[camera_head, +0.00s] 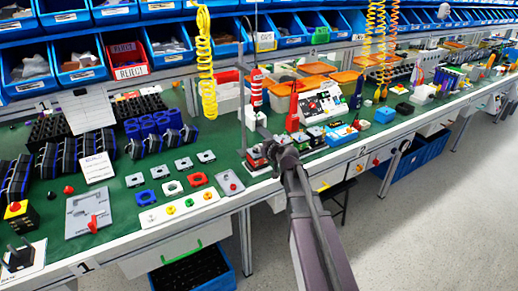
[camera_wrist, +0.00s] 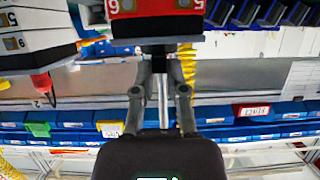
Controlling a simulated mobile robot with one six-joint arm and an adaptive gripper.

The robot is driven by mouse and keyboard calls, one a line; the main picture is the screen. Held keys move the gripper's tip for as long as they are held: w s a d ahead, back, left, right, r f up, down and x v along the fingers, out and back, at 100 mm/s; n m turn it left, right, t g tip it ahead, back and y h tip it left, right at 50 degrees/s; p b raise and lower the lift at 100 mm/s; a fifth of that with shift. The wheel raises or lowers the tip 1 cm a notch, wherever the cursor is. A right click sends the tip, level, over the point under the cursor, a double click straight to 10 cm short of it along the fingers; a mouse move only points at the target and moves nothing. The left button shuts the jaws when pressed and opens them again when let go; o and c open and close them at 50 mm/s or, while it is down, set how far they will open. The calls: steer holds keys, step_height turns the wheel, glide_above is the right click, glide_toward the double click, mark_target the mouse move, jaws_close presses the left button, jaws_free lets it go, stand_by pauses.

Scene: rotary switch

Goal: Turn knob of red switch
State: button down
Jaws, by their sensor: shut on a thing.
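The red switch (camera_wrist: 155,10) is a red-faced box with numbers and a dark edge, at the top of the wrist view. In the head view a small part of the red switch (camera_head: 255,160) shows beside the end of my arm, near the front edge of the green bench. My gripper (camera_wrist: 160,60) is right up at the switch, with its two fingers brought close together at the dark edge. It is shut on the switch's knob, which the fingers mostly hide. In the head view my gripper (camera_head: 264,146) is small and its fingers are hard to make out.
Several small boxes stand just right of the switch, including a blue one (camera_head: 341,134). A grey post (camera_head: 241,90) rises behind my gripper. A grey plate with a red knob (camera_head: 230,183) lies left of it. Blue bins (camera_head: 80,60) line the back.

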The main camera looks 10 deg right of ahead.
steer(key=c, duration=0.7)
jaws_free()
stand_by(0.6)
